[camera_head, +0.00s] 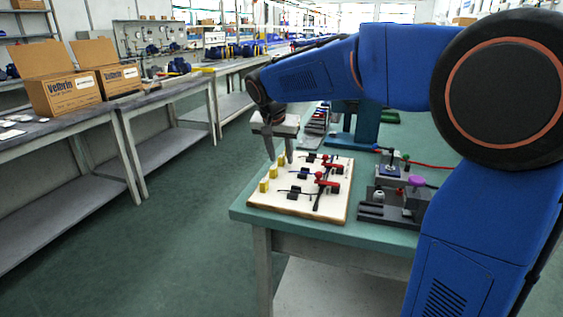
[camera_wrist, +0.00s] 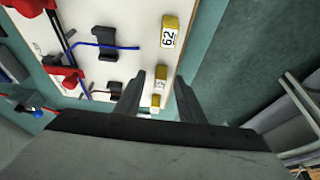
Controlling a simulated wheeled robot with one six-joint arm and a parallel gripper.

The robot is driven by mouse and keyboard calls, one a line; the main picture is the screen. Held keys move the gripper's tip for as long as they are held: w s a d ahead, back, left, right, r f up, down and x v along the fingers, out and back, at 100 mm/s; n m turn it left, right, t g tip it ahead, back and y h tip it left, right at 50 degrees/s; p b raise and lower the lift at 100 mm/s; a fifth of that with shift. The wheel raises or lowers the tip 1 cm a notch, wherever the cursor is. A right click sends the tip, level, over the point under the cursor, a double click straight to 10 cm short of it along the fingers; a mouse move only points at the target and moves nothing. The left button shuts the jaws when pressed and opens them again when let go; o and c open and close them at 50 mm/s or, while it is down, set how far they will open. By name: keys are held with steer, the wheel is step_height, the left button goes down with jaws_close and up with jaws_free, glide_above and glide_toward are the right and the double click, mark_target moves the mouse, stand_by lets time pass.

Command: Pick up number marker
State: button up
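Yellow number markers stand in a row along the left edge of a white board. In the head view they are the near marker (camera_head: 264,185), the middle marker (camera_head: 273,172) and the far marker (camera_head: 281,159). The wrist view shows one large marker (camera_wrist: 169,32) with a white face whose digits look like 62, possibly turned. A second marker (camera_wrist: 160,84) and a third (camera_wrist: 155,101) appear between my fingers. My gripper (camera_head: 279,160) is open, pointing down over the far end of the row. Its spread fingers (camera_wrist: 160,78) touch no marker that I can make out.
The white board (camera_head: 322,207) lies on a green-topped table (camera_head: 245,208). Cardboard boxes (camera_head: 66,94) sit on the left bench.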

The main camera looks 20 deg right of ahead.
jaws_close()
stand_by(0.3)
